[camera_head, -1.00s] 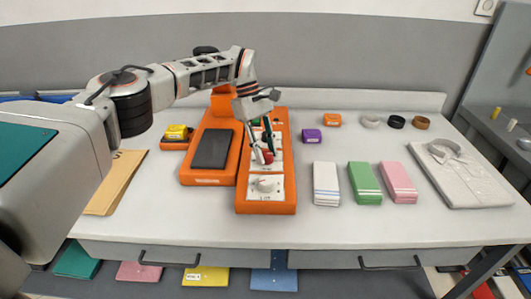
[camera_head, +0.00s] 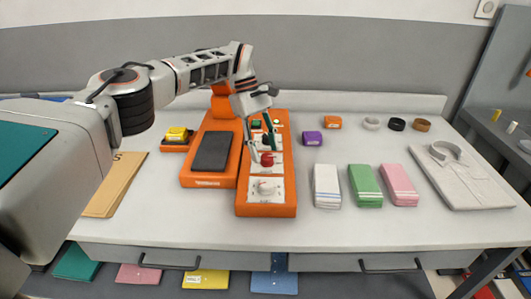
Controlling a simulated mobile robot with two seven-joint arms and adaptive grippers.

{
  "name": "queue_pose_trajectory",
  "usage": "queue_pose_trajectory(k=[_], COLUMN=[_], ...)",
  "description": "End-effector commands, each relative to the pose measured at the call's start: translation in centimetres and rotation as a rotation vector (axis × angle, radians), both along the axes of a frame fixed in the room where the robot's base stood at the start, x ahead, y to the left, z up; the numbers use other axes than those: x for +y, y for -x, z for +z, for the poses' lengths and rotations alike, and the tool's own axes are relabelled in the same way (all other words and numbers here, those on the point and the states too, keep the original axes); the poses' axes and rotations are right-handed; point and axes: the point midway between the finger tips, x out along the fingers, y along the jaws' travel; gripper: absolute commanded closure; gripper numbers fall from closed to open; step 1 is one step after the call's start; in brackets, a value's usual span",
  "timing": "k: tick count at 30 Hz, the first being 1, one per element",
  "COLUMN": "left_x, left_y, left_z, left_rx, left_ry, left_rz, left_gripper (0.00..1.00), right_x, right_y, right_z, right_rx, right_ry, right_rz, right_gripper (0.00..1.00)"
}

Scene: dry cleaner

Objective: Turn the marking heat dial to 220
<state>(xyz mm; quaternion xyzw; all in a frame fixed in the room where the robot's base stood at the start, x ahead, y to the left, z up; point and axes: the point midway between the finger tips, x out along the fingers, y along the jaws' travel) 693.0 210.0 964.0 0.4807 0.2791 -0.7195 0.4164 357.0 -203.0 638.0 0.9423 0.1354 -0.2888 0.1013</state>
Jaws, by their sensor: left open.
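The orange marking machine stands on the white table, with a control panel (camera_head: 246,209) along its right part. A white dial (camera_head: 265,187) sits on a white plate at the panel's front end. A red knob (camera_head: 267,159) sits behind it. The labels are too small to read, so I cannot tell the dial's setting. My left gripper (camera_head: 262,152) is open and points down over the panel, its fingertips around or just above the red knob and behind the white dial. I cannot tell whether they touch the knob. My right gripper is not in view.
A dark pad (camera_head: 211,151) lies left of the panel. White (camera_head: 327,186), green (camera_head: 365,186) and pink (camera_head: 398,185) folded stacks lie to the right, beside a folded shirt (camera_head: 460,177). A purple block (camera_head: 312,138) sits near the panel. The front table strip is clear.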

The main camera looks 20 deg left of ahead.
Motion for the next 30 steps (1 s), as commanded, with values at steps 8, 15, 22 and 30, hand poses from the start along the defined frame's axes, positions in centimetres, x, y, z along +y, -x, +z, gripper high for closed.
queue_pose_trajectory(k=[8,15,22,30], left_x=[1.4,1.8,1.8,1.8], left_y=[-0.9,-1.0,-1.0,-1.0], left_z=[3.9,5.1,5.1,5.1], left_rx=[-0.001,0.0,0.0,0.0], left_ry=[-0.001,0.0,0.0,0.0], left_rz=[0.001,0.0,-0.001,0.0], left_gripper=[0.56,0.56,0.56,0.56], right_x=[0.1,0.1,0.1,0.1], right_y=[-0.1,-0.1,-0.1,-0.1], right_z=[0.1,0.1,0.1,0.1], right_rx=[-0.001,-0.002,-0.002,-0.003], right_ry=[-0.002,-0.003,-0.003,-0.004], right_rz=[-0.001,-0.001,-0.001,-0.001], right_gripper=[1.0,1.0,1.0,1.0])
